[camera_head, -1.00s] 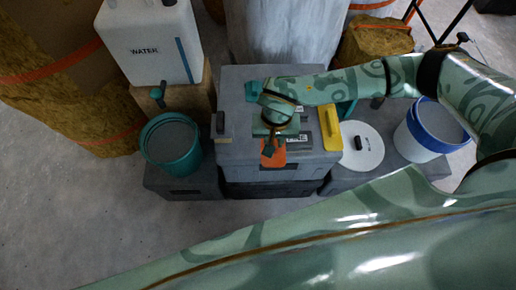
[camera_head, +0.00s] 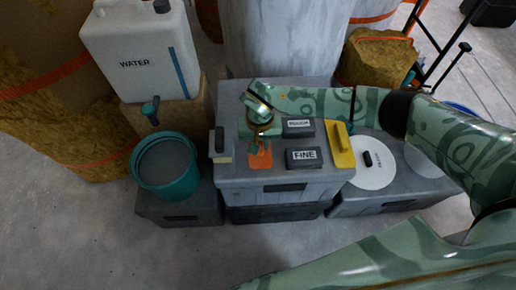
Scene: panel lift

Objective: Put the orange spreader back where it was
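The orange spreader (camera_head: 260,159) is at the front left part of the top of the grey box (camera_head: 228,181), left of the block marked FINE (camera_head: 304,158). My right gripper (camera_head: 258,146), on the arm from the right, is directly above it, with its fingertips at the spreader's upper end. The fingers look closed on it, and they hide that end. I cannot tell whether the spreader touches the box top or is just above it. My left gripper is not in view.
A block marked ROUGH (camera_head: 299,128) and a yellow tool (camera_head: 341,146) lie right of the gripper. A dark-handled tool (camera_head: 220,146) stands at the box's left edge. A teal bucket (camera_head: 166,166), water container (camera_head: 144,45) and white lid (camera_head: 371,163) flank the box.

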